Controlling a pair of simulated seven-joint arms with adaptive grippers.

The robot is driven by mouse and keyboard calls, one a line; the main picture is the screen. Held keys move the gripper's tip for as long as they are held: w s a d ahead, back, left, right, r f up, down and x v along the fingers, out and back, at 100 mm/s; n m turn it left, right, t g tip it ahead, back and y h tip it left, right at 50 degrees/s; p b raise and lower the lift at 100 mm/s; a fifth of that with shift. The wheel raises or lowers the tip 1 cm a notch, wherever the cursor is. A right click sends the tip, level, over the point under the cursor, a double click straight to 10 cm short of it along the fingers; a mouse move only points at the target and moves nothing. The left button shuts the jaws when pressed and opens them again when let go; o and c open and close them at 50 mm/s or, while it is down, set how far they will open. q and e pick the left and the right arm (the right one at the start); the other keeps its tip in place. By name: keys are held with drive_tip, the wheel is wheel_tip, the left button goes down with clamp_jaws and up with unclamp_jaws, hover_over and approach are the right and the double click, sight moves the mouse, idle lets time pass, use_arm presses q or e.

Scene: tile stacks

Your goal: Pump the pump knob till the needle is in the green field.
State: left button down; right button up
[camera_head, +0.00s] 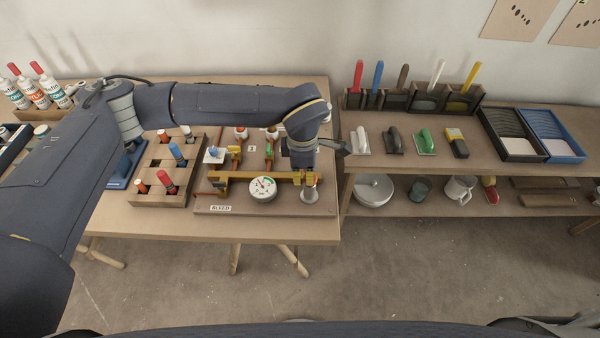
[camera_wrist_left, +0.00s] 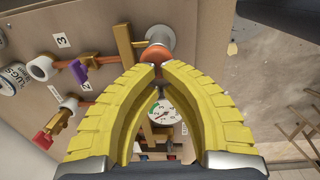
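The pump (camera_head: 309,195) stands at the right end of the wooden board labelled BLEED. Its orange-red knob (camera_wrist_left: 155,56) shows in the left wrist view, just beyond my fingertips and partly covered by them. My left gripper (camera_head: 308,179) is over the pump. Its yellow fingers (camera_wrist_left: 157,72) nearly meet at the tips, close against the knob, with no grip around it visible. The round white gauge (camera_head: 263,189) sits left of the pump and also shows between my fingers (camera_wrist_left: 163,117). The needle's exact position against the green field is too small to tell. My right gripper is out of view.
Valves and pipes fill the board (camera_head: 240,210) behind the gauge. A wooden block (camera_head: 158,199) with colored plugs stands at its left. A shelf (camera_head: 470,160) with trowels and trays is to the right. My left arm spans above the table.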

use_arm(q)
wheel_tip(320, 180, up, 14)
drive_tip(key=shift+s+a, duration=0.2)
drive_tip(key=shift+s, duration=0.1)
idle(0.4)
idle(1.1)
